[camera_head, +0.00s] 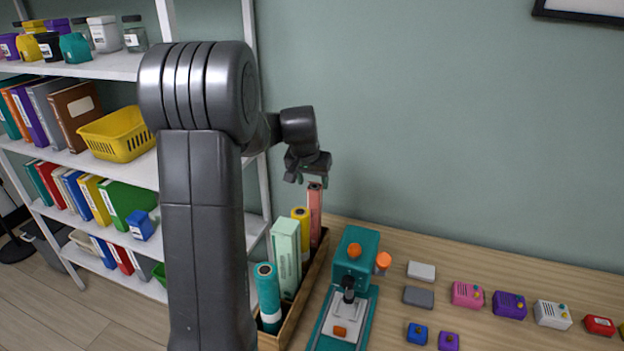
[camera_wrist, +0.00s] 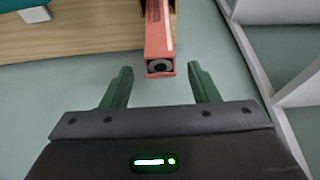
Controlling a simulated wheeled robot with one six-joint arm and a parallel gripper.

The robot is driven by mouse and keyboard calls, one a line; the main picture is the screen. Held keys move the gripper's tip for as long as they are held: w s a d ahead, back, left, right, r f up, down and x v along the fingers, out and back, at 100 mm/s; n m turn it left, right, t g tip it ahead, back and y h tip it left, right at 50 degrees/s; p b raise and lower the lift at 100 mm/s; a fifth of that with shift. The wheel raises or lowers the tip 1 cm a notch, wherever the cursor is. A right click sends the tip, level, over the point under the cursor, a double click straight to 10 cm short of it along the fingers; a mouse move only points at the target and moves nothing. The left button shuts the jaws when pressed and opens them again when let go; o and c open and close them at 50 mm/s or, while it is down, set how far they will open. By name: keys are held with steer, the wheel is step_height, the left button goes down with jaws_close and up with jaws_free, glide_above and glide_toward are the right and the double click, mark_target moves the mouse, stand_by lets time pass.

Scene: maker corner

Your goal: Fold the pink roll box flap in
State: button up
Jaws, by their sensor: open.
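The pink roll box (camera_head: 315,212) stands upright at the far end of a wooden tray, next to the wall. In the wrist view the pink box (camera_wrist: 159,38) shows its end, with a dark round roll core inside. I cannot make out the flap's position clearly. My gripper (camera_head: 308,178) is just above the top of the box. In the wrist view my gripper (camera_wrist: 160,82) is open, its two green fingers on either side of the box end, apart from it and empty.
The wooden tray (camera_head: 312,284) also holds a yellow roll (camera_head: 301,222), a pale green box (camera_head: 286,258) and a teal roll (camera_head: 268,295). A teal machine (camera_head: 351,262) stands close on the right. Several small boxes lie further right. White shelves (camera_head: 120,66) stand at left.

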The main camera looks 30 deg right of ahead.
steer(key=c, duration=1)
steer(key=shift+f+b, duration=0.15)
steer(key=shift+b, duration=0.25)
steer(key=b, duration=0.2)
steer(key=shift+s+a+f+t+h+b, duration=0.1)
steer(key=shift+a+f+t+h+b, duration=0.05)
steer(key=shift+f+t+h+b, duration=0.2)
steer(key=shift+r+h+b, duration=0.15)
steer(key=shift+h+b, duration=0.1)
steer(key=shift+b, duration=0.25)
steer(key=shift+r, duration=0.1)
steer(key=o, duration=1)
steer(key=shift+r, duration=0.1)
